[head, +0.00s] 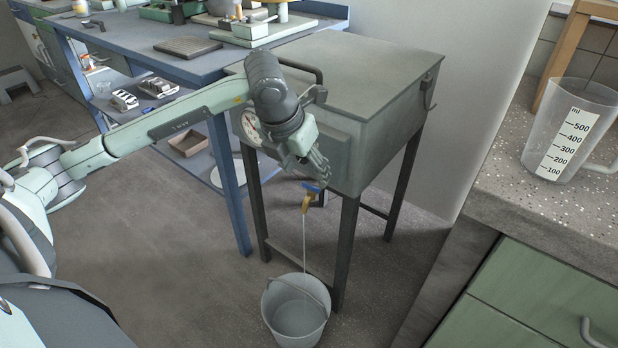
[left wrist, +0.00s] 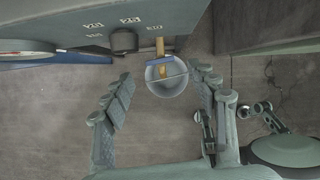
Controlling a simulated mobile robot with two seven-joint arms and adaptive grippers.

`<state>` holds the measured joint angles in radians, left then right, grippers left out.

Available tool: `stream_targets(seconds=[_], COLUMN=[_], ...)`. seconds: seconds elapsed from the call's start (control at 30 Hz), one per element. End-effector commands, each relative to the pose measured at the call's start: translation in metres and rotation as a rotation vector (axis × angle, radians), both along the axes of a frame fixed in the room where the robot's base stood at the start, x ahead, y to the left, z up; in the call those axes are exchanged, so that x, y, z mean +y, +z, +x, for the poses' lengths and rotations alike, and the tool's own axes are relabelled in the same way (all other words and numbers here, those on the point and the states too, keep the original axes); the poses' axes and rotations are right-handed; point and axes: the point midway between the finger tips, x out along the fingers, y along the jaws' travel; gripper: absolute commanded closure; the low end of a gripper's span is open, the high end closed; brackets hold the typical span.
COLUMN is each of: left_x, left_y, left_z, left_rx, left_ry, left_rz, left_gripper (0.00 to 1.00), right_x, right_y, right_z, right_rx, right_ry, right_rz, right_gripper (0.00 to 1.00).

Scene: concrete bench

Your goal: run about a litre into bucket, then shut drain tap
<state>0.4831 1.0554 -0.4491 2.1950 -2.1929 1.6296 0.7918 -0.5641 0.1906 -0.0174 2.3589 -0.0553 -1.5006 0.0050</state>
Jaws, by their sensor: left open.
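The drain tap (head: 307,203) is brass with a blue handle (head: 311,187) and sticks out low from the grey tank (head: 390,140). A thin stream of water (head: 304,240) falls from it into the grey bucket (head: 296,312) on the floor. I cannot tell the water level in the bucket. My left gripper (head: 316,162) is open and empty, just above and beside the tap. In the left wrist view the blue handle (left wrist: 159,60) lies ahead between the spread fingers, not touching them, with the bucket (left wrist: 167,84) below. My right gripper is not in view.
The tank stands on dark legs with a round dial (head: 251,126) on its front. A blue workbench (head: 150,65) with tools is behind at the left. A measuring jug (head: 570,130) stands on the speckled counter (head: 530,225) at the right. The floor left of the bucket is clear.

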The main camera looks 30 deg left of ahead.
Motion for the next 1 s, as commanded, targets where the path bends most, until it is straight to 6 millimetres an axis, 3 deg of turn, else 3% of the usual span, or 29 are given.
stream_targets(seconds=[0.1,0.3,0.63,1.0], left_x=[0.0,0.001,0.001,0.001], left_y=[-0.019,-0.038,-0.042,-0.042], left_z=[0.007,0.015,0.017,0.017], left_rx=[0.004,0.003,0.002,0.002], left_ry=[0.001,0.001,0.001,0.002], left_rz=[-0.001,-0.002,0.0,-0.001], left_gripper=[0.41,0.41,0.41,0.87], right_x=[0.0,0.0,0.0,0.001], right_y=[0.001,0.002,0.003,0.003], right_z=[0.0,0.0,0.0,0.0], right_rx=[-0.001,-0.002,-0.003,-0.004], right_ry=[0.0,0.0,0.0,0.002], right_rz=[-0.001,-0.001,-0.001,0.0], right_gripper=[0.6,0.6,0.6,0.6])
